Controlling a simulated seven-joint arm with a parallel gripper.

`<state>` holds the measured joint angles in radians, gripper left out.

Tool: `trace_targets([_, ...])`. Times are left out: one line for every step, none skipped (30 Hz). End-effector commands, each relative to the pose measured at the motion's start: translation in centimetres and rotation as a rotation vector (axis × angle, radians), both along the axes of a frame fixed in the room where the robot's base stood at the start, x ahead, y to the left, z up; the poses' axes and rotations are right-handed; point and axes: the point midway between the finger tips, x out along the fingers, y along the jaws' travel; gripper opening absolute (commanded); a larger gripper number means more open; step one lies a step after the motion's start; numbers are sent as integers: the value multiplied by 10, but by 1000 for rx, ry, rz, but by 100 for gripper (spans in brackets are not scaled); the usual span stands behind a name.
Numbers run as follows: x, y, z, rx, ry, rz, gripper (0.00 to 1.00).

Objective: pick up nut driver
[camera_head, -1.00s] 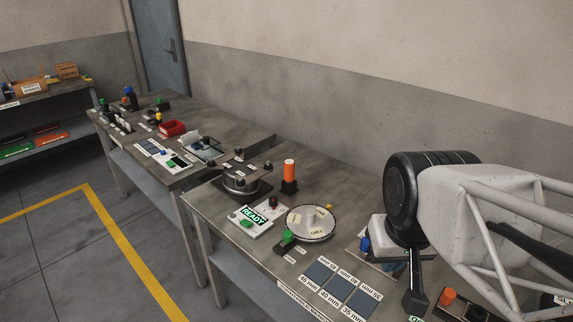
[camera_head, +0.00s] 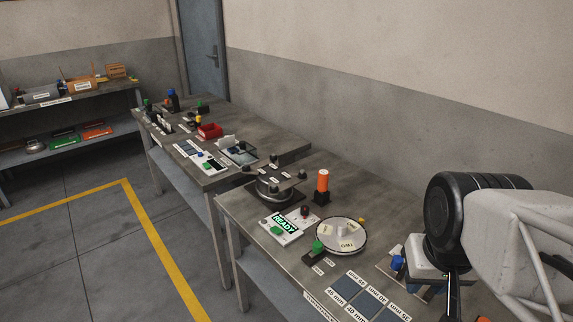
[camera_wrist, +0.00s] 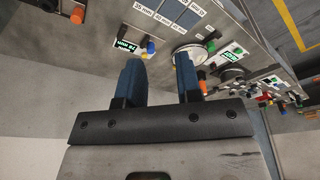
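I cannot identify a nut driver for certain. An upright orange cylinder (camera_head: 322,181) stands in a black base on the near bench, behind the white round dial; whether it is a tool handle is unclear. In the wrist view my gripper (camera_wrist: 158,78) shows two blue fingers spread apart with nothing between them. It is above and away from the bench surface. In the head view my arm is at the right edge and the fingertips cannot be made out.
The near bench holds a white round dial (camera_head: 341,236), a READY panel (camera_head: 284,225), dark labelled pads (camera_head: 348,288) and a dark round fixture (camera_head: 274,188). A second bench with a red bin (camera_head: 209,131) stands beyond. Shelves (camera_head: 62,140) are at far left. The floor between is clear.

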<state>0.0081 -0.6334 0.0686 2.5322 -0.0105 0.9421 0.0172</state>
Motion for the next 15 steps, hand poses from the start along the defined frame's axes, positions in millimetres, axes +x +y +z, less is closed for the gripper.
trace_targets([0,0,0,0,0,0,40])
trace_targets([0,0,0,0,0,0,44])
trace_targets([0,0,0,0,0,0,51])
trace_targets([0,0,0,0,0,0,55])
trace_targets([0,0,0,0,0,0,60])
trace_targets([0,0,0,0,0,0,66])
trace_targets([0,0,0,0,0,0,70])
trace_targets([0,0,0,0,0,0,74])
trace_targets([0,0,0,0,0,0,74])
trace_targets([0,0,0,0,0,0,74])
trace_targets([0,0,0,0,0,0,74])
trace_targets([0,0,0,0,0,0,74])
trace_targets([0,0,0,0,0,0,74])
trace_targets([0,0,0,0,0,0,74])
trace_targets([0,0,0,0,0,0,74])
